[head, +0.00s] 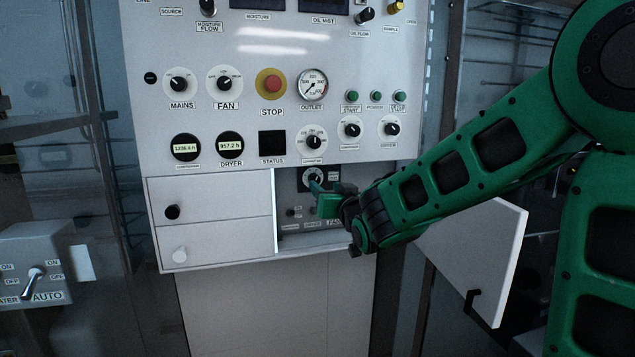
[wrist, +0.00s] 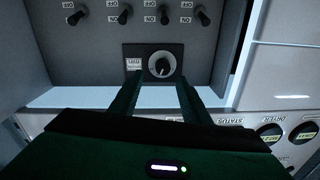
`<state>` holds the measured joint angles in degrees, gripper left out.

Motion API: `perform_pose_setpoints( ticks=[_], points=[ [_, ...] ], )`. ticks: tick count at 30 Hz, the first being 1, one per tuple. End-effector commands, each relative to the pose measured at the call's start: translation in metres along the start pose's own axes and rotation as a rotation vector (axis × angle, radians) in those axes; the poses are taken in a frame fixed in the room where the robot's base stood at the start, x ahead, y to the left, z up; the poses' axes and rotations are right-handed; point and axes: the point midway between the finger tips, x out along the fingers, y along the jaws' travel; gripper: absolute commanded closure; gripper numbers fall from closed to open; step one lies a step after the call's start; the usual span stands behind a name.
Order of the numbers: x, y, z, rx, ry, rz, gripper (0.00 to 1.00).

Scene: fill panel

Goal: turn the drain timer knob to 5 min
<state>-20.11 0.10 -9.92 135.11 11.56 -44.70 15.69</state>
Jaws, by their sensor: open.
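A dark timer dial with a pale scale and a round knob (head: 314,176) sits at the top of the open compartment in the panel. I take it for the drain timer; its label is too small to read. The same knob (wrist: 161,65) shows in the wrist view, which looks upside down, and I cannot read its setting. My gripper (head: 318,191) is open, just below and in front of the knob in the head view. In the wrist view my gripper's fingers (wrist: 156,84) point toward the dial, one on each side, with nothing between them. Contact is not visible.
The compartment's white door (head: 478,260) hangs open to the right, below my arm. Knobs, gauges and a red stop button (head: 272,83) cover the panel above. A closed drawer front (head: 210,195) lies left.

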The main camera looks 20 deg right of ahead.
Motion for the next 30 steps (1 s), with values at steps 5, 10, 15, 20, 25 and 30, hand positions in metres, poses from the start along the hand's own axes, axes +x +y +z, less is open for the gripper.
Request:
perform_pose_setpoints(
  ticks=[5,10,15,20,25,30],
  points=[
    [0.033,-0.005,0.001,0.0,-0.002,-0.006,0.57],
    [0.056,-0.006,0.001,0.0,0.0,-0.007,0.57],
    [0.068,-0.007,0.001,0.0,0.0,-0.008,0.57],
    [0.07,-0.007,0.001,0.001,-0.001,-0.008,0.57],
    [0.07,-0.007,0.0,0.001,0.0,-0.008,0.57],
    [0.07,-0.007,0.0,0.001,0.0,-0.008,0.98]
  ],
)
